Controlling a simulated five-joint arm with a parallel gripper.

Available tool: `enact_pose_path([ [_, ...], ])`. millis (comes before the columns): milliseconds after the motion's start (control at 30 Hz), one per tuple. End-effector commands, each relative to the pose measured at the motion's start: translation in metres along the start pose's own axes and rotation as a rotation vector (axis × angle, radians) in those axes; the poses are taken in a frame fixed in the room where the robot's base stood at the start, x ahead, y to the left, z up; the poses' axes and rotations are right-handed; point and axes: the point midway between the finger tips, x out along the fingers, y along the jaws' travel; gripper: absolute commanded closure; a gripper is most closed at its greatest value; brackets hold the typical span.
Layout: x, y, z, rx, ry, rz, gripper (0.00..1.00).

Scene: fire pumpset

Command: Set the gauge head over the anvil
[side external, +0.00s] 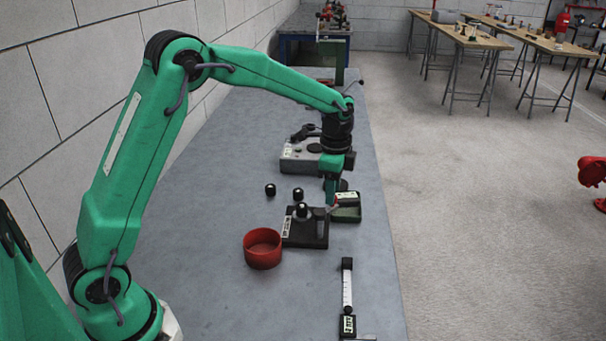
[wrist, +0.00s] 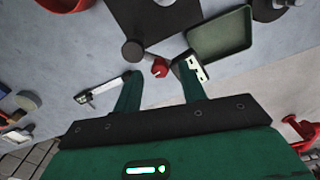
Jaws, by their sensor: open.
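A dark stand (side external: 306,234) with a label on its left side sits mid-bench. It carries a short post (side external: 319,222) and a stubby dark-topped piece (side external: 302,211), probably the anvil. A small red part (wrist: 160,67) shows beside a round dark post top (wrist: 132,50) in the wrist view; I cannot tell whether it belongs to the gauge head. My gripper (side external: 333,200) points down behind and right of the stand. Its fingers (wrist: 163,82) are apart, with the red part just beyond and between their tips. A white-faced piece (wrist: 196,69) shows by the right fingertip.
A green tray (side external: 347,215) stands close to my gripper. A red bowl (side external: 263,251) is left of the stand, with small black knobs (side external: 270,189) behind. A grey box (side external: 298,162) is farther back. A long digital gauge (side external: 347,290) lies in front, near the bench's right edge.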

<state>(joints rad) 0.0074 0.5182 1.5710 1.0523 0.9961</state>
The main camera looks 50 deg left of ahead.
Motion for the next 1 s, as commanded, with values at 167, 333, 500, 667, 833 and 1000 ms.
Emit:
enact_pose_path([
  [167,0.0111,0.0002,0.0002,0.0,-0.001,0.001,0.59],
  [333,0.0128,0.0003,0.0002,0.0,0.0,0.001,0.59],
  [500,0.0126,0.0002,0.0002,0.0,0.0,0.0,0.65],
  [667,0.0124,0.0002,0.0001,0.0,0.0,0.0,0.96],
  [833,0.0122,0.0002,0.0001,0.0,0.0,0.0,1.0],
  [1000,0.012,0.0,0.0004,-0.008,0.0,0.0,1.0],
])
